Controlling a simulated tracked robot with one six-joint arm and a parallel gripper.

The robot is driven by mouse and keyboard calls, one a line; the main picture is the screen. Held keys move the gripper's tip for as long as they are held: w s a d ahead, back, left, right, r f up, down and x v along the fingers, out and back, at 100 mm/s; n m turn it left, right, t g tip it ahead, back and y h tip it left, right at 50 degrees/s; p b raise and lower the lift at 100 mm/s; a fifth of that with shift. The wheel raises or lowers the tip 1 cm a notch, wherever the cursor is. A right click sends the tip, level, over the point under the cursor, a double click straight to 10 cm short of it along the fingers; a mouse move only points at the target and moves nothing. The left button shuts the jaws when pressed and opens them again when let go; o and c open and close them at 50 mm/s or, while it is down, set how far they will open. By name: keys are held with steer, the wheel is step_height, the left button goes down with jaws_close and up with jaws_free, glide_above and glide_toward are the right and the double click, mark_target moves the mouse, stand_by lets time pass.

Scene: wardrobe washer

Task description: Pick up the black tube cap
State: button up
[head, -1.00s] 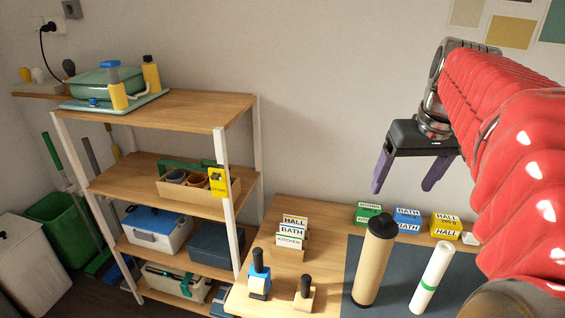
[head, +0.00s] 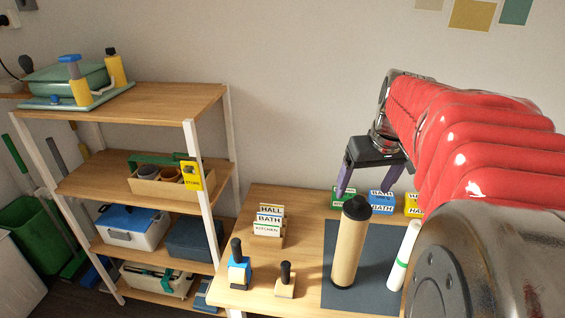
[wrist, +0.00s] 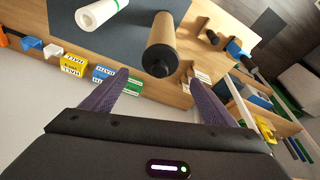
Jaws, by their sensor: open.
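The black tube cap (head: 357,208) sits on the upper end of a tan cardboard tube (head: 347,250), which stands upright on a dark mat. My gripper (head: 368,190) is open and empty, with its purple fingers pointing down near the cap. In the head view the fingers overlap the area just above and behind the cap. In the wrist view the cap (wrist: 158,68) shows at the tube's near end, between the two open fingers (wrist: 156,82) but beyond their tips. No contact is visible.
A white roll with a green band (head: 403,255) stands right of the tube on the mat (head: 372,290). Labelled boxes (head: 382,202) line the wall behind. Two stampers (head: 238,265) and a card holder (head: 268,222) stand left. A wooden shelf unit (head: 150,105) is further left.

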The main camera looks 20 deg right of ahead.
mark_target(360, 199)
steer(key=shift+w+f, duration=0.1)
steer(key=shift+f, duration=0.15)
steer(key=shift+x, duration=2.6)
steer(key=shift+c, duration=0.2)
steer(key=c, duration=1.1)
